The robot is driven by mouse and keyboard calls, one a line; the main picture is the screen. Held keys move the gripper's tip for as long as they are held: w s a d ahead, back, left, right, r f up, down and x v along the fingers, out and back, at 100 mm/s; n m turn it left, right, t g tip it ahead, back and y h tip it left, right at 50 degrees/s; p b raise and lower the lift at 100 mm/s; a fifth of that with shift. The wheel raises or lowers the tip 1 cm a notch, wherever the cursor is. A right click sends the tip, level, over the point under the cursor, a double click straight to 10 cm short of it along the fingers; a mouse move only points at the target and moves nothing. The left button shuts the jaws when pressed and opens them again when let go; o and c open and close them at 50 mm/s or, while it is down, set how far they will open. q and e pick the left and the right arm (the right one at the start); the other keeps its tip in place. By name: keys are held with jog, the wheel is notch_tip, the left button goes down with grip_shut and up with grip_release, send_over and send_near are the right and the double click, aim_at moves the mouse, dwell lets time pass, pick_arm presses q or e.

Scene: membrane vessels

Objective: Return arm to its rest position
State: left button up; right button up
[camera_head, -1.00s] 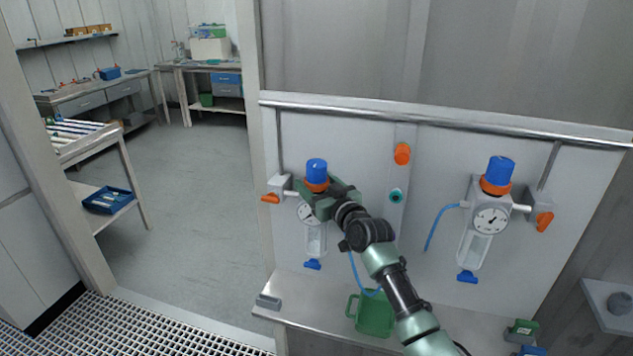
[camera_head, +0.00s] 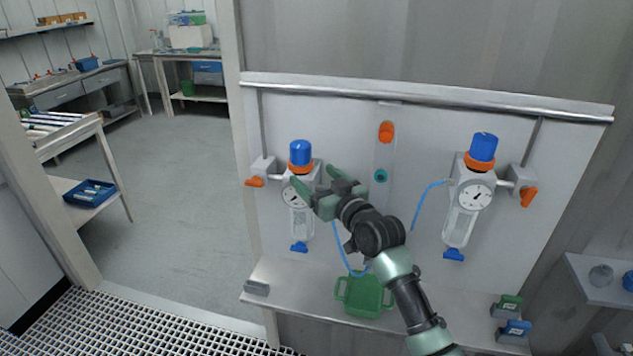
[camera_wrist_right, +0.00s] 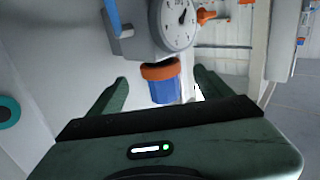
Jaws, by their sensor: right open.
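My right gripper (camera_head: 312,182) is open and empty in the head view. It is in front of the left membrane vessel (camera_head: 298,222), just below and to the right of its blue cap (camera_head: 300,153) with an orange collar. In the right wrist view the two green fingers (camera_wrist_right: 158,90) stand apart, with the blue cap (camera_wrist_right: 166,91) showing between and beyond them and the round gauge (camera_wrist_right: 176,22) above. Whether the fingers touch the vessel is not clear, but a gap seems to show. My right arm reaches up from the lower right. My left gripper is not in view.
A right vessel (camera_head: 465,210) with its blue cap hangs on the same white panel. An orange knob (camera_head: 386,131) and a teal knob (camera_head: 381,176) sit between them. A metal rail (camera_head: 420,98) tops the panel.

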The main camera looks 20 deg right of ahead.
jog(key=shift+s, duration=0.1)
dwell(0.3)
jog(key=s+a+f+n+g, duration=0.1)
jog(key=s+a+f+g, duration=0.15)
jog(key=s+f, duration=0.55)
jog(key=s+a+f+g, duration=0.2)
jog(key=s+f+g, duration=0.2)
jog(key=s+f, duration=0.4)
jog(key=s+d+f+m+g+h, duration=0.15)
jog(key=s+f+g, duration=0.3)
jog(key=s, duration=0.95)
jog(key=s+a+f+g+h, duration=0.1)
jog(key=s+f+g+h, duration=0.15)
jog(key=s+f, duration=0.7)
jog(key=s+f+g+b, duration=0.1)
jog(key=s+f, duration=0.2)
jog(key=f, duration=1)
jog(key=s+f+g+b, duration=0.1)
jog(key=s+f, duration=0.3)
jog(key=f, duration=0.9)
jog(key=s+d+f, duration=0.1)
jog(key=s+f, duration=0.6)
jog(key=f, duration=0.1)
jog(key=s+d+f+g+b, duration=0.1)
jog(key=s+d+f, duration=0.1)
jog(key=s+f, duration=0.6)
jog(key=shift+s+d+n+y, duration=0.3)
jog(key=shift+n, duration=0.05)
